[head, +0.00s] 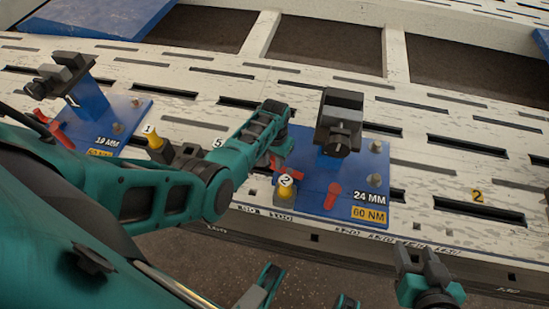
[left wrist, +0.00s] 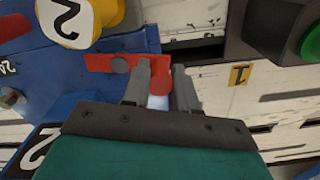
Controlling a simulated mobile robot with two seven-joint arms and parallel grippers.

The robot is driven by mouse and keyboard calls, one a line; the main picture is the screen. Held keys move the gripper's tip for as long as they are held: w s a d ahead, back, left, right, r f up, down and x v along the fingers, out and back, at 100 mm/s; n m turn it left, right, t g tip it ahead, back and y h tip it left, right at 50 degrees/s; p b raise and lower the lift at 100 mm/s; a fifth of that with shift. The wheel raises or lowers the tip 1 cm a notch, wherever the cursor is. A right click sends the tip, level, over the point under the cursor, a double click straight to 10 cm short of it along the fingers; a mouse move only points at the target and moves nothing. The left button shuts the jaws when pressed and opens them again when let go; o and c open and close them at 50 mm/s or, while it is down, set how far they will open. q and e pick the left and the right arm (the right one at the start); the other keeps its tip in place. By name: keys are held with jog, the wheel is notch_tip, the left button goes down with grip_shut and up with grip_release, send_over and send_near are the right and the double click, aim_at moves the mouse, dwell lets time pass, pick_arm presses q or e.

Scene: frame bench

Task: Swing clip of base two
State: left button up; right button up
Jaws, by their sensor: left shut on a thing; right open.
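Base two is a blue plate (head: 310,205) marked 24 MM and 60 NM, with a dark block on a blue post (head: 340,118). A yellow knob (head: 285,188) numbered 2 stands at its front left corner; it also shows in the left wrist view (left wrist: 105,12). My left gripper (left wrist: 160,85) is shut on the end of a red clip (left wrist: 105,62) at the plate's edge. In the head view my arm partly covers this clip (head: 290,172). A second red clip (head: 331,196) lies on the plate's front. My right gripper (head: 418,258) is open and empty near the bench front.
Another blue base (head: 128,112), marked 19 MM, stands at the left with a yellow knob (head: 152,137) numbered 1. A dark block with a green button (left wrist: 312,40) is close right in the wrist view.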

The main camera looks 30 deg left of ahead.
pick_arm(q)
grip_shut()
jog(key=shift+w, duration=0.1)
jog(key=m, duration=0.1)
jog(key=w+m, duration=0.1)
jog(key=m, duration=0.2)
jog(key=shift+w, duration=0.25)
jog(key=m, duration=0.1)
jog(key=w+m+b, duration=0.1)
jog(key=m, duration=0.1)
jog(key=shift+w+d+m, duration=0.2)
jog(key=shift+d+m, duration=0.1)
jog(key=shift+d, duration=0.1)
jog(key=m, duration=0.1)
jog(key=w+d+m+b, duration=0.1)
jog(key=m, duration=0.3)
jog(key=shift+w+d, duration=0.2)
jog(key=shift+d, duration=0.1)
jog(key=shift+w+d+m+b, duration=0.15)
jog(key=shift+d+m+b, duration=0.2)
jog(key=shift+m, duration=0.55)
jog(key=shift+d+m, duration=0.1)
jog(key=shift+m, duration=0.3)
